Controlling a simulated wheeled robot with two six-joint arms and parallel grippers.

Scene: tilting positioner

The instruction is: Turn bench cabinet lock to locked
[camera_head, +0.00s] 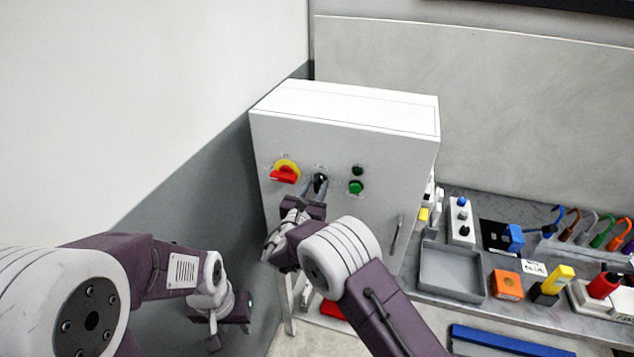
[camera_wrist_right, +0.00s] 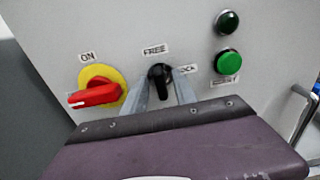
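The cabinet lock is a black knob (camera_head: 320,179) on the front of a white cabinet (camera_head: 345,122). In the right wrist view the knob (camera_wrist_right: 159,77) has a FREE label (camera_wrist_right: 155,49) above it and a LOCK label (camera_wrist_right: 187,69) to its right. Its pale mark points up, toward FREE. My right gripper (camera_wrist_right: 163,90) is open, one finger on each side of the knob, with gaps visible. In the head view my right gripper (camera_head: 316,188) is at the cabinet front. My left gripper (camera_head: 214,338) hangs low at left, away from the cabinet; its fingers are unclear.
A red switch handle (camera_head: 284,175) on a yellow disc is left of the knob. A green button (camera_head: 356,187) and dark green lamp (camera_head: 358,170) are at its right. A cabinet handle (camera_head: 397,235) is lower right. A grey tray (camera_head: 452,270) stands on the bench at right.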

